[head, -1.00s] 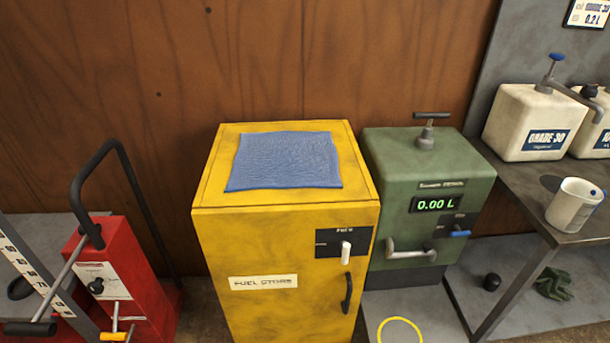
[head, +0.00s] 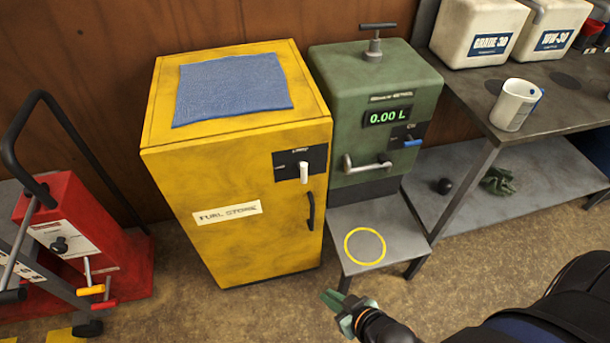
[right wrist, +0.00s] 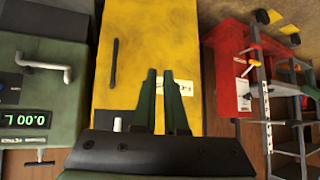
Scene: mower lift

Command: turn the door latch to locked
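The yellow fuel store cabinet (head: 240,240) stands left of centre in the head view with its door shut. Its white latch handle (head: 304,172) hangs upright on a black plate (head: 286,163) at the door's upper right; the plate's lettering is too small to read surely. In the right wrist view, turned upside down, the latch (right wrist: 117,124) is partly hidden behind my gripper body. My right gripper (head: 338,304) is open and empty, low in front of the cabinet and apart from it. Its two green fingers (right wrist: 160,72) show a gap between them. My left gripper is not in view.
A black door pull (head: 311,211) sits below the latch. The green dispenser (head: 355,110) with a handle and small stand (head: 340,225) is close on the right. A red unit (head: 80,225) and ladder-like frame stand left. The floor before the cabinet is clear.

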